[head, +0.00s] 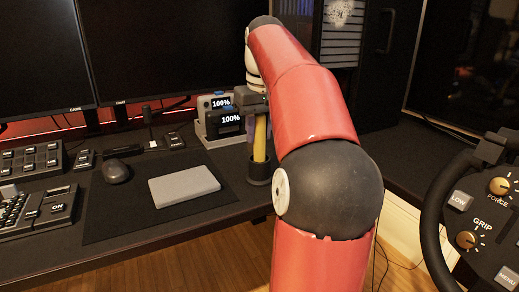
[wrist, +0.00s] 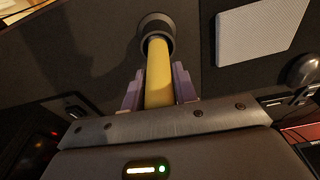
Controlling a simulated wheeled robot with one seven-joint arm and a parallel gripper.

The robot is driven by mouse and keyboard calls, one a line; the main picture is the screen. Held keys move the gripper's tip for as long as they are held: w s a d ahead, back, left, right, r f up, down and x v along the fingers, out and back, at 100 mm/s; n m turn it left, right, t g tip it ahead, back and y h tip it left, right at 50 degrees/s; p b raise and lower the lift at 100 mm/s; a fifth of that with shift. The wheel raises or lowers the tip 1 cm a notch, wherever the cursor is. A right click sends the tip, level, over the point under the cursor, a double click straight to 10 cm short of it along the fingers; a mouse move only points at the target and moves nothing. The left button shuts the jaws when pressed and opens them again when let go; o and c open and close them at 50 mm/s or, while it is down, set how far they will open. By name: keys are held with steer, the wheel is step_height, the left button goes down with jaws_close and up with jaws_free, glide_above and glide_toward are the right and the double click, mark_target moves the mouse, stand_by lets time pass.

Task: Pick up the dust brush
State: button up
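The dust brush has a yellow handle (head: 260,139) and stands upright on the desk, with a dark round lower end (head: 259,168). In the wrist view the yellow handle (wrist: 158,72) runs from the dark round end (wrist: 155,29) down between the fingers. My gripper (wrist: 158,88) has one purple finger on each side of the handle, both close against it, and looks shut on it. In the head view my red arm and the gripper's dark body cover the handle's top and most of the fingers.
A grey pad (head: 184,186) and a mouse (head: 116,171) lie on the desk mat. Monitors (head: 150,50) stand behind. A steering wheel (head: 450,215) is at the right.

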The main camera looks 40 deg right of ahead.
steer(key=c, duration=0.5)
steer(key=shift+c, duration=0.2)
